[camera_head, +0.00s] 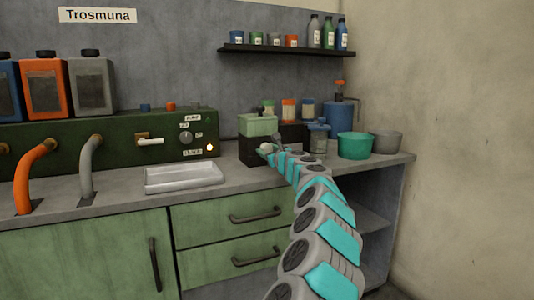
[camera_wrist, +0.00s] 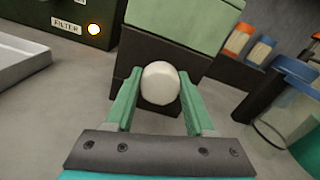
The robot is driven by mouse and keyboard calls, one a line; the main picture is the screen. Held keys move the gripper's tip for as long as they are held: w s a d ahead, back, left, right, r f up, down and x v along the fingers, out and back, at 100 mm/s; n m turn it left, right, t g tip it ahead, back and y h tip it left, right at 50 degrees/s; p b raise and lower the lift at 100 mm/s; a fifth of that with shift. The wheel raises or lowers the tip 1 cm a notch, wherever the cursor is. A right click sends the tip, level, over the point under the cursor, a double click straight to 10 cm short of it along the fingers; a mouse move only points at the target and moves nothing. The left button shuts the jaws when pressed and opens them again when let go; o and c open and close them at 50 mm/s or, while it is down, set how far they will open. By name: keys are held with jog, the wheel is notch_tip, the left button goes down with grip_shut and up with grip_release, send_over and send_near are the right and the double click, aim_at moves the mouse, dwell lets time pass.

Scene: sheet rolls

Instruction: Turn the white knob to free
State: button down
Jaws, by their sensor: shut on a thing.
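The white knob (camera_wrist: 160,82) is a rounded, pale ball on the front of a dark box with a green upper part (camera_wrist: 180,20). It sits between the two green fingers of my gripper (camera_wrist: 158,100), which is shut on it. In the head view the knob (camera_head: 265,147) is small, at the front of the dark-and-green box (camera_head: 257,125), with my gripper (camera_head: 268,150) at it. The fingers reach along both sides of the knob. Any marking for its setting cannot be made out.
A dark green panel (camera_head: 105,140) with a white lever, a dial and a lit orange lamp (camera_head: 210,147) stands left. A white tray (camera_head: 184,177) lies on the counter.

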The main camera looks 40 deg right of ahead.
jog(key=n+b, duration=0.1)
jog(key=n, duration=0.2)
jog(key=shift+f+n+b, duration=0.15)
jog(key=shift+n+b, duration=0.2)
jog(key=shift+n, duration=0.05)
jog(key=n+b, duration=0.1)
jog(key=n, duration=0.1)
jog(key=shift+f+n+b, duration=0.1)
jog(key=shift+n+b, duration=0.2)
jog(key=n+b, duration=0.3)
jog(key=n, duration=0.2)
jog(key=shift+n+b, duration=0.3)
jog(key=shift+b, duration=0.1)
jog(key=n+b, duration=0.3)
jog(key=n, duration=0.1)
jog(key=shift+f, duration=0.1)
jog(key=n+b, duration=0.1)
jog(key=n, duration=0.2)
jog(key=shift+b, duration=0.4)
jog(key=shift+r+n+b, duration=0.2)
jog(key=shift+n+b, duration=0.65)
jog(key=shift+n, duration=1.45)
